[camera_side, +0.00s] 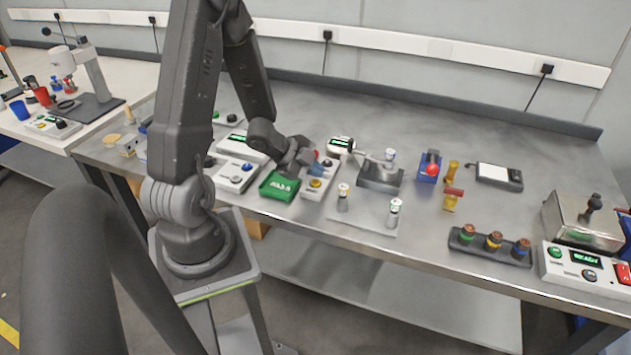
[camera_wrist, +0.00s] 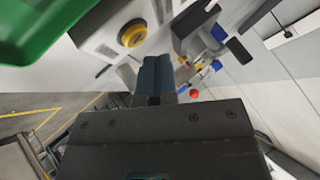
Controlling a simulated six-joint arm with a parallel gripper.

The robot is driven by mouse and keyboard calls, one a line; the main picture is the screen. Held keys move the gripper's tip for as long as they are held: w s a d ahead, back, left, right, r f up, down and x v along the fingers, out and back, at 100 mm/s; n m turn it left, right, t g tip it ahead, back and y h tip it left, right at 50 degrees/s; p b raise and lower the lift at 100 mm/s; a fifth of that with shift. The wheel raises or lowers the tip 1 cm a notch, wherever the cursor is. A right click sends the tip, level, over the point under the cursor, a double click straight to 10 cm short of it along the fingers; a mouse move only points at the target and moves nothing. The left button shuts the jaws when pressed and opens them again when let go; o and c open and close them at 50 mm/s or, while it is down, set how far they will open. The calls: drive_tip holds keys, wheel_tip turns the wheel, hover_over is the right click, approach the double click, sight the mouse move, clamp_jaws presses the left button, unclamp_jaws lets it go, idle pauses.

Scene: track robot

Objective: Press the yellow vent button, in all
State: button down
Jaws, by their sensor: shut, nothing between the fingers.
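The yellow vent button (camera_side: 315,183) sits on the front end of a white control box (camera_side: 308,192) near the bench's front edge. In the wrist view the yellow button (camera_wrist: 132,33) is a round cap in a dark ring, above and a little left of my fingertips. My gripper (camera_wrist: 155,66) is shut and empty, its two fingers together. In the side view my gripper (camera_side: 308,168) is over the control box, just behind the button. The fingertips look apart from the button, but the exact gap is unclear.
A green box (camera_side: 280,187) stands just left of the control box, close to my gripper. A white box with a blue button (camera_side: 237,176) is farther left. Two small capped bottles (camera_side: 343,197) stand to the right.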

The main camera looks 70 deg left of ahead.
sight(316, 182)
drive_tip(key=shift+r, duration=2.5)
drive_tip(key=shift+w+r, duration=0.1)
drive_tip(key=w+d+r+n+y, duration=0.1)
drive_tip(key=d+r+n+y, duration=0.15)
drive_tip(key=r, duration=0.35)
drive_tip(key=w+d+r+n+y, duration=0.1)
drive_tip(key=d+r+n+y, duration=0.1)
drive_tip(key=r+n+y, duration=0.3)
drive_tip(key=s+d+r+n+g+h, duration=0.1)
drive_tip(key=s+d+r+h, duration=0.2)
drive_tip(key=s+d, duration=0.3)
drive_tip(key=s+d+r+n+g+h, duration=0.2)
drive_tip(key=s+d, duration=0.4)
drive_tip(key=d, duration=0.3)
drive_tip(key=shift+d+r+h, duration=0.2)
drive_tip(key=shift+r+h, duration=0.35)
drive_tip(key=shift+r, duration=0.25)
